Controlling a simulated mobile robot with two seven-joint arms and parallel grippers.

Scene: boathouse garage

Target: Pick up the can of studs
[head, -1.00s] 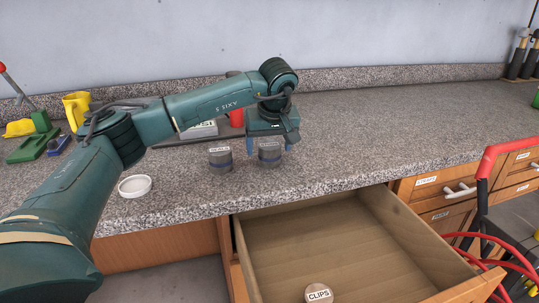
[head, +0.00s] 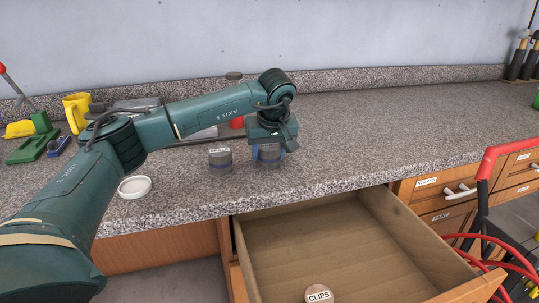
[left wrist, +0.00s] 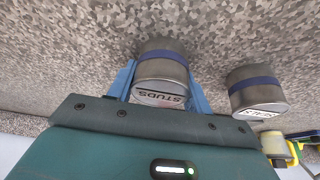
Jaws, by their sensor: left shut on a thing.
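The can of studs (head: 269,157) is a grey metal can with a blue band, upright on the granite counter. Its "STUDS" label reads clearly on the can (left wrist: 160,72) in the left wrist view. My left gripper (head: 269,151) reaches down from above and is shut on it, a blue finger on each side. The wrist view shows both fingers (left wrist: 158,85) against the can's sides. The gripper partly hides the can's top in the head view. My right gripper is not in view.
A similar banded can (head: 221,161) stands just left. A white round dish (head: 135,187) lies near the counter's front edge. Below is an open wooden drawer (head: 340,235) holding a round "CLIPS" container (head: 319,294). The counter to the right is clear.

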